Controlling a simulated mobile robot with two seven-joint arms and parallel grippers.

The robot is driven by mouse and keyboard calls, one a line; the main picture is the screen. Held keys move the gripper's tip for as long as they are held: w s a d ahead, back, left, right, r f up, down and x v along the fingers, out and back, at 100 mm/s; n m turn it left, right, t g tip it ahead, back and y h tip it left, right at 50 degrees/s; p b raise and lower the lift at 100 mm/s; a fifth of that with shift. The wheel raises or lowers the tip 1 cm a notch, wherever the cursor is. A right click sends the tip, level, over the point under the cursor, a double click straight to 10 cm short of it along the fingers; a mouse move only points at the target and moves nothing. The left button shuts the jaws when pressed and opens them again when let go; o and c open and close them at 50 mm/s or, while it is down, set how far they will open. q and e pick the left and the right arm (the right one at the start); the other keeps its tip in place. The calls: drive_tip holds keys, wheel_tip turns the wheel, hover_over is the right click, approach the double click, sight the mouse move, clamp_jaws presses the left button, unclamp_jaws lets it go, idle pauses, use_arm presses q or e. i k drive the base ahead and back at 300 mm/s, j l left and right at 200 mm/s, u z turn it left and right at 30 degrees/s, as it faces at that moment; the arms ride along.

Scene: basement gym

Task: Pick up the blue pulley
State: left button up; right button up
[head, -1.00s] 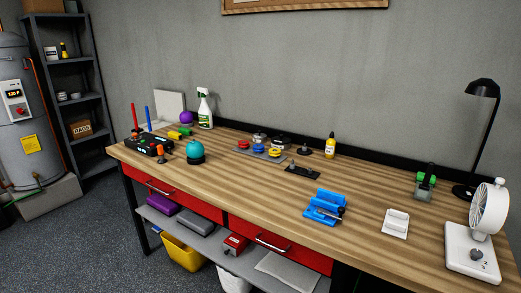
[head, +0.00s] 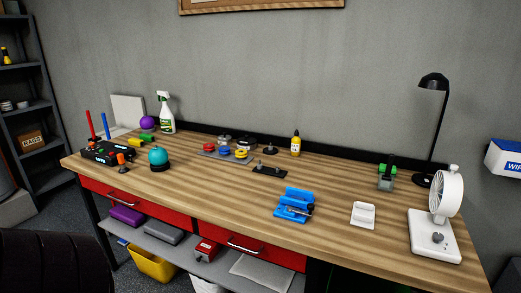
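A small blue pulley (head: 224,151) sits on a grey tray (head: 213,156) toward the back middle of the wooden workbench (head: 205,187). A red pulley (head: 207,148) is to its left and a yellow pulley (head: 241,154) to its right on the same tray. The blue pulley is small in the picture, so its details are hard to tell. Neither of my grippers is in view.
A teal ball on a dark base (head: 158,158) and a black control box (head: 108,152) stand left of the tray. A black plate (head: 270,171), blue vise-like fixture (head: 294,204), white holder (head: 363,214) and fan (head: 435,238) are rightward. The front middle bench is clear.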

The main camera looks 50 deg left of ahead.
sight(221, 151)
drive_tip(key=k+j+z, duration=0.1)
drive_tip(key=j+z, duration=0.2)
drive_tip(key=k+j+z, duration=0.15)
drive_tip(key=j+z, duration=0.15)
drive_tip(key=j, duration=0.2)
drive_tip(key=k+j+z, duration=0.15)
drive_tip(key=j, duration=0.25)
drive_tip(key=k+j+z, duration=0.2)
drive_tip(key=k+j, duration=0.35)
drive_tip(key=j, duration=0.2)
drive_tip(key=k+j+z, duration=0.15)
drive_tip(key=k+j, duration=0.25)
drive_tip(key=j, duration=0.15)
drive_tip(key=k+j, duration=0.35)
drive_tip(key=j, duration=0.15)
